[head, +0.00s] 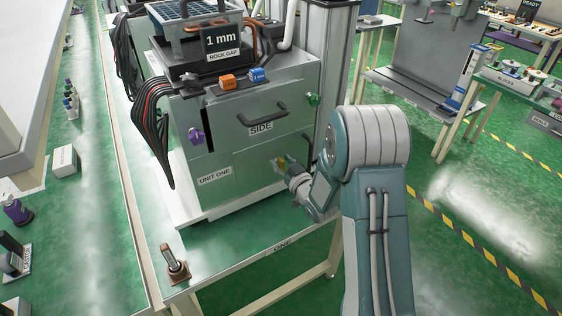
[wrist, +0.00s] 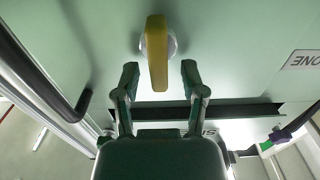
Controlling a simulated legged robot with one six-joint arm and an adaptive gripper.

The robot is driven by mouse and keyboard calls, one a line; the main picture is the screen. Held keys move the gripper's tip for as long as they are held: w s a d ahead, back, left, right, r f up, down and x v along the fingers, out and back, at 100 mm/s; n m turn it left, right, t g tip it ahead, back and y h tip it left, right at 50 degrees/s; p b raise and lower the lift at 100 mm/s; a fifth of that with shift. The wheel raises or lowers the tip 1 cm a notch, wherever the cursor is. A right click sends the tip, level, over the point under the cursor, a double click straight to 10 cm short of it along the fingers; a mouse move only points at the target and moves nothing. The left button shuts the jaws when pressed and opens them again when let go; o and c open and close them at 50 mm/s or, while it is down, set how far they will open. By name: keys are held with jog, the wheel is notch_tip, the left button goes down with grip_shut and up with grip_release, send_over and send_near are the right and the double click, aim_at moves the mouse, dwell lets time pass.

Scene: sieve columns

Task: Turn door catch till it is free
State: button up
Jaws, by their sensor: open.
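The door catch (wrist: 157,55) is a yellow bar on a round pale base, on the pale green face of the unit. In the wrist view it lies upright in the picture, top centre. In the head view only a bit of yellow (head: 281,161) shows beside my gripper. My gripper (wrist: 160,73) is open, its two dark green fingers on either side of the catch's lower end, with gaps on both sides. I see no contact. In the head view my gripper (head: 288,170) faces the lower front of unit one (head: 222,158).
A dark bar handle (head: 268,118) sits above the SIDE label (head: 261,127). Purple (head: 196,136) and green knobs (head: 314,99) are on the unit. Black and red cables (head: 152,125) hang at its left. A small brown stand (head: 175,265) is on the bench's front corner.

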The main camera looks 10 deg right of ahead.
jog(key=shift+w+a, duration=0.1)
jog(key=shift+w, duration=0.15)
jog(key=shift+c, duration=0.3)
grip_shut()
